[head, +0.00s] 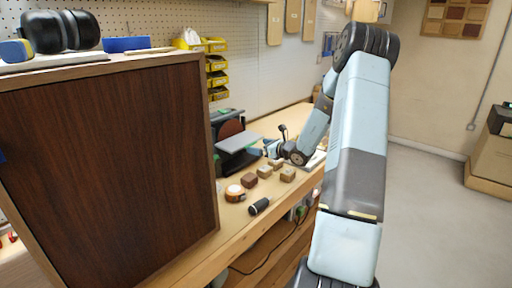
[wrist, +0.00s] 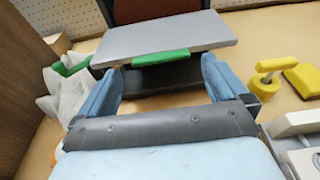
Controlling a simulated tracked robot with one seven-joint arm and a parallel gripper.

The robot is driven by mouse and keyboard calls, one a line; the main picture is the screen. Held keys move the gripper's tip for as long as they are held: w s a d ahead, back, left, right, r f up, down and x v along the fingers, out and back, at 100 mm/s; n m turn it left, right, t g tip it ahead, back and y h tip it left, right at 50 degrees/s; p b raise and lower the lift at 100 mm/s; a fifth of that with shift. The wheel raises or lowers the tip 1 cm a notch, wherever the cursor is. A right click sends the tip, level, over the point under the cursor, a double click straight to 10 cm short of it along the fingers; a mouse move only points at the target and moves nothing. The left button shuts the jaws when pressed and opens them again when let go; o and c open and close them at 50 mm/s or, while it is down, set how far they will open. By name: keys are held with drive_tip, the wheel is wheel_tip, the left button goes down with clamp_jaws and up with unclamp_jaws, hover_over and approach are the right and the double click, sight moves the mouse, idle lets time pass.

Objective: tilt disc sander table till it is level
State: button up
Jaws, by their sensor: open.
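The disc sander has a reddish-brown disc (head: 230,128) and a flat grey table (head: 240,142) in front of it on the bench. In the wrist view the grey table (wrist: 165,36) fills the upper middle, with a green strip (wrist: 162,58) along its near edge. The table looks slanted in the head view, but its exact angle cannot be told. My gripper (wrist: 160,78) is open, its blue fingers spread left and right just in front of the green strip. Nothing is between the fingers. Contact with the table does not show. In the head view my gripper (head: 270,147) is small, beside the sander.
A large brown cabinet (head: 110,170) stands at the left. Wooden blocks (head: 265,172), a tape measure (head: 234,193) and a dark-handled tool (head: 260,206) lie on the bench front. A yellow-handled clamp (wrist: 267,76) is right of my fingers; a crumpled whitish thing (wrist: 68,88) is left.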

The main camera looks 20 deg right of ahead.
drive_tip(key=v, duration=1)
drive_tip(key=shift+s+d, duration=0.15)
drive_tip(key=shift+s, duration=0.2)
